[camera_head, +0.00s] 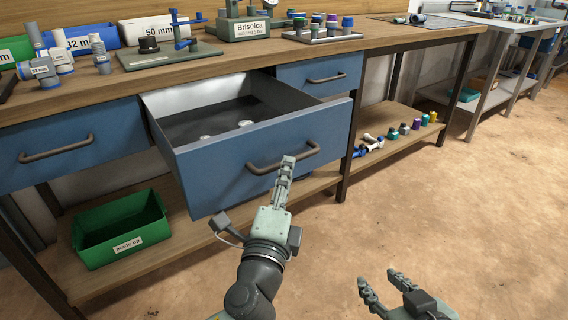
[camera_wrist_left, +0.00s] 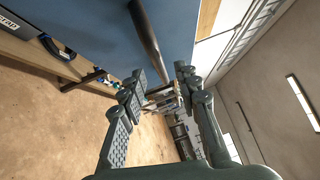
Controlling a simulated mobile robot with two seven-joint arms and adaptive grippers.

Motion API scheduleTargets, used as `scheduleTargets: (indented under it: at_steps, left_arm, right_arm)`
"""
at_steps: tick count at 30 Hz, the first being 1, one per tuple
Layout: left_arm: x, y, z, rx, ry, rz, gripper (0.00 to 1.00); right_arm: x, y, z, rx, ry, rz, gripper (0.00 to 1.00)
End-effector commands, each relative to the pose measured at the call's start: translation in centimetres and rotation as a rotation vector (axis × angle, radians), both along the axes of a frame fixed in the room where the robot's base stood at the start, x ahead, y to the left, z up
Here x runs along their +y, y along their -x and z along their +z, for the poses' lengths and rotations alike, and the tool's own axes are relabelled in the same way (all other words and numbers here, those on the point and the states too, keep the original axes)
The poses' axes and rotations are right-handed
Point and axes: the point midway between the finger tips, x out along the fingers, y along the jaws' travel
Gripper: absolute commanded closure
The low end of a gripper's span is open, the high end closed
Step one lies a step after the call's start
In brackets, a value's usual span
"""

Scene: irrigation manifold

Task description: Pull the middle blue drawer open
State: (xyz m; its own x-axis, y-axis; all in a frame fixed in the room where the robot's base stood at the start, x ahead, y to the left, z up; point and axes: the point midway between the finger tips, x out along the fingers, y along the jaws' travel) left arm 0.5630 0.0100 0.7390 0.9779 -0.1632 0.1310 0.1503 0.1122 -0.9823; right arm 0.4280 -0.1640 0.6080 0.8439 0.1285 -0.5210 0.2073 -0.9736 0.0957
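The middle blue drawer (camera_head: 255,165) is pulled well out from under the bench top, its inside showing. Its dark bar handle (camera_head: 283,157) is on the front face. My left gripper (camera_head: 287,163) is at the handle. In the left wrist view, the left gripper (camera_wrist_left: 160,82) has its fingers apart, with the handle (camera_wrist_left: 148,38) just ahead of the fingertips and its near end in line with the gap. I cannot tell whether they touch. My right gripper (camera_head: 380,282) is open and empty, low over the floor, away from the drawer.
Small pale fittings (camera_head: 245,123) lie in the drawer. Closed blue drawers flank it at left (camera_head: 65,145) and right (camera_head: 320,75). A green bin (camera_head: 122,232) and several coloured fittings (camera_head: 404,129) sit on the lower shelf. The floor (camera_head: 450,220) in front is clear.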

Motion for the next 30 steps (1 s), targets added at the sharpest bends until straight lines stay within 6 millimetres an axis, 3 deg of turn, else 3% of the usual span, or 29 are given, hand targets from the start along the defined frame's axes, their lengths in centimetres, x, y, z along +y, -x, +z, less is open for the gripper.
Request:
scheduleTargets:
  at_steps: [3, 9, 19, 27, 30]
  left_arm:
    - [-0.3, -2.0, 0.4, -0.002, -0.001, 0.001, 0.68]
    - [-0.7, -4.0, 0.6, 0.0, 0.0, -0.001, 0.68]
    - [-0.8, -4.4, 0.6, 0.001, 0.001, -0.001, 0.68]
    - [-0.8, -4.4, 0.5, 0.001, 0.001, -0.001, 1.0]
    - [-0.8, -4.4, 0.5, 0.001, 0.001, -0.001, 1.0]
  right_arm:
    - [-0.4, 0.3, -0.4, 0.024, 0.009, -0.006, 0.6]
    - [-0.6, 0.5, -0.8, 0.043, 0.016, -0.012, 0.6]
    - [-0.7, 0.5, -0.9, 0.048, 0.018, -0.013, 0.6]
    - [-0.7, 0.5, -0.9, 0.048, 0.018, -0.013, 0.6]
    - [-0.7, 0.5, -0.9, 0.048, 0.018, -0.013, 0.6]
